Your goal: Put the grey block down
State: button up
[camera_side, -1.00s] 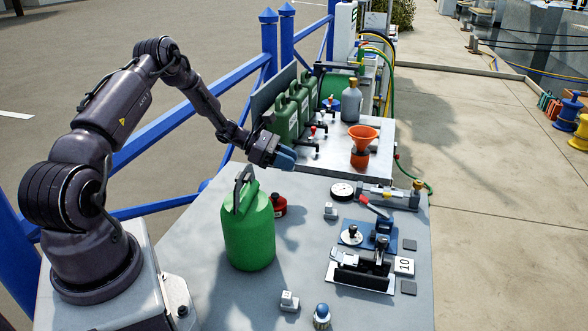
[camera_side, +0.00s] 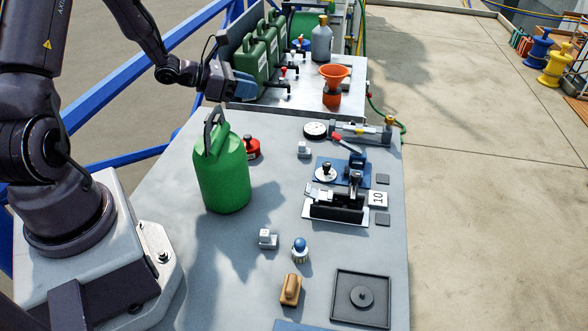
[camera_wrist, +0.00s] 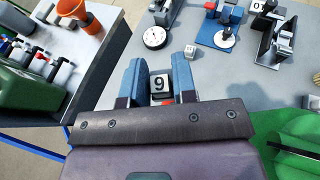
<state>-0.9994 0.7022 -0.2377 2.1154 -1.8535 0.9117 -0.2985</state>
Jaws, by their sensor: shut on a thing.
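My gripper (camera_side: 236,86) hangs over the far left end of the grey bench in the side view, beside the green canisters. In the wrist view its two blue fingers (camera_wrist: 160,68) are shut on a small grey block (camera_wrist: 161,84) with a white face marked 9. The fingers cover the block's sides. In the side view the block is hidden by the gripper. Two similar small pale blocks stand on the bench, one near the gauge (camera_side: 304,150) and one nearer the front (camera_side: 268,238). The block's height above the bench cannot be told.
A round gauge (camera_side: 315,130), a blue-based press (camera_side: 342,170) and a dark square tray (camera_side: 361,298) are to the right. An orange funnel (camera_side: 335,78) stands behind.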

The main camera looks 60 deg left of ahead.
jog(key=w+d+r, duration=0.2)
jog(key=d+r, duration=1.2)
jog(key=d, duration=0.5)
jog(key=shift+w+d+r, duration=0.15)
jog(key=shift+d+r, duration=0.1)
jog(key=shift+r, duration=0.15)
jog(key=shift+a+f, duration=0.1)
